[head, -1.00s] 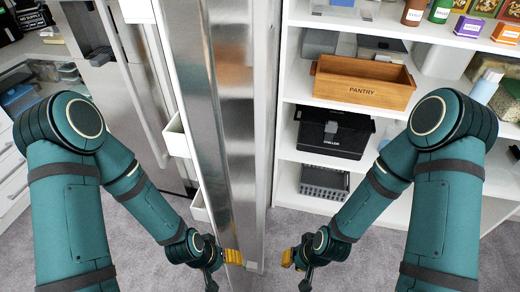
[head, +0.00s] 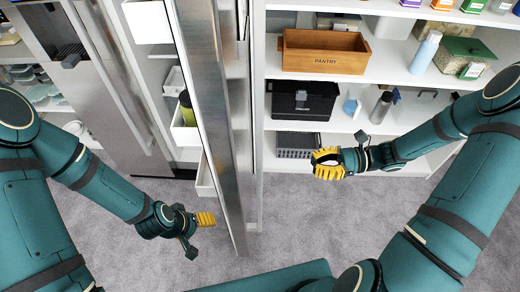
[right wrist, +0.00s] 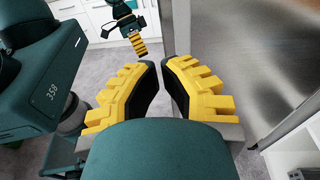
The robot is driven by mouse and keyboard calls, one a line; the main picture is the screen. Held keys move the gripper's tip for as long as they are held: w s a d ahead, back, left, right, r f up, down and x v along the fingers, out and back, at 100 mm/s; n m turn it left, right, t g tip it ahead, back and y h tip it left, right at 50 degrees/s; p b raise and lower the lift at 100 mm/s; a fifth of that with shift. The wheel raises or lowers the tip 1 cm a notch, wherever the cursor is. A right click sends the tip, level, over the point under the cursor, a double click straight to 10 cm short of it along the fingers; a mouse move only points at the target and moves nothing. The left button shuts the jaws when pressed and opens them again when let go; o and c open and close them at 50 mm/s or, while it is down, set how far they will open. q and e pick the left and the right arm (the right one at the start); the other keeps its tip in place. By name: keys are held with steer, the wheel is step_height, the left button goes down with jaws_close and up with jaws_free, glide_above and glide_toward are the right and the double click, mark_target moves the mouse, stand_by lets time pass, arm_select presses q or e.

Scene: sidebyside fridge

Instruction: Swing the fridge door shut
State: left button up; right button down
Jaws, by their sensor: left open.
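The fridge door (head: 218,110) stands open, a tall metal panel seen nearly edge-on in the middle of the head view. White bins (head: 185,132) line its left side. My left gripper (head: 208,219) is open, just left of the door's lower part, with a small gap showing. My right gripper (head: 325,162) is right of the door, clearly apart from it, in front of the pantry shelves. The right wrist view shows its yellow fingers (right wrist: 161,64) with a narrow gap and nothing between them. The door's metal face (right wrist: 225,70) shows at right there.
A dark bottle with a green side (head: 187,108) stands in a door bin. White shelves (head: 375,82) at right hold a wooden pantry box (head: 325,52), a black bin (head: 303,100) and bottles. Grey carpet (head: 305,225) is clear around the door's foot.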

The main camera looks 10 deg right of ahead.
arm_select(q)
steer(key=shift+a+r, duration=0.2)
steer(key=shift+r, duration=0.05)
arm_select(e)
steer(key=w+a+r, duration=0.1)
steer(key=w+a, duration=0.1)
steer(key=a, duration=0.4)
steer(key=w+a+r+m+t, duration=0.1)
steer(key=a+r, duration=0.1)
steer(key=a, duration=0.4)
steer(key=shift+w+y, duration=0.4)
arm_select(q)
steer(key=shift+a, duration=0.15)
arm_select(e)
steer(key=shift+a, duration=0.15)
